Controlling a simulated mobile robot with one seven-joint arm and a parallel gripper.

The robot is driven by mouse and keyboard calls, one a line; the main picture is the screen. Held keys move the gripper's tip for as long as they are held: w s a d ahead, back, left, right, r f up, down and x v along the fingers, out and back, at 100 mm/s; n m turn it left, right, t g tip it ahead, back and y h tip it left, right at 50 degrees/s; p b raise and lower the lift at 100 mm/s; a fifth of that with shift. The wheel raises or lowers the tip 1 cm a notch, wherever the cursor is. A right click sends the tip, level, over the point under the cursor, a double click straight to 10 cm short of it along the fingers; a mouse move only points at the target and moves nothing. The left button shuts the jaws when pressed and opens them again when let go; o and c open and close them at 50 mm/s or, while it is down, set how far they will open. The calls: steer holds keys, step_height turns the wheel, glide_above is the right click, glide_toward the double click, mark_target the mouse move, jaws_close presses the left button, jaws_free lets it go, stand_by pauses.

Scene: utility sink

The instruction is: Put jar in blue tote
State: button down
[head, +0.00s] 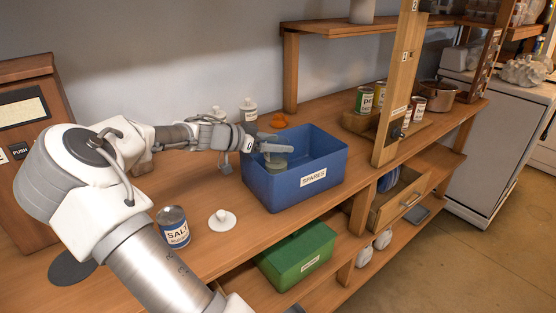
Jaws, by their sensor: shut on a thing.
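The blue tote (318,187), labelled "SPARES", stands on the wooden counter with its open top facing up. My gripper (279,149) reaches in from the left, over the tote's left part. It is shut on the jar (277,163), a small greyish-green thing just below the fingers. The jar is within the tote's opening, below rim level as seen from here. The fingers cover its top, and I cannot tell whether its base touches the tote floor.
A salt can (173,228) and a white lid with a knob (222,220) lie left of the tote. An orange item (279,121) and a white bottle (249,110) stand behind it. A wooden post (397,90) rises to the right. A green bin (297,256) sits below.

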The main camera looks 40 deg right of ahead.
mark_target(276, 156)
step_height(276, 156, down, 4)
steer(key=shift+f, duration=0.1)
jaws_free()
steer(key=v, duration=1.2)
stand_by(0.5)
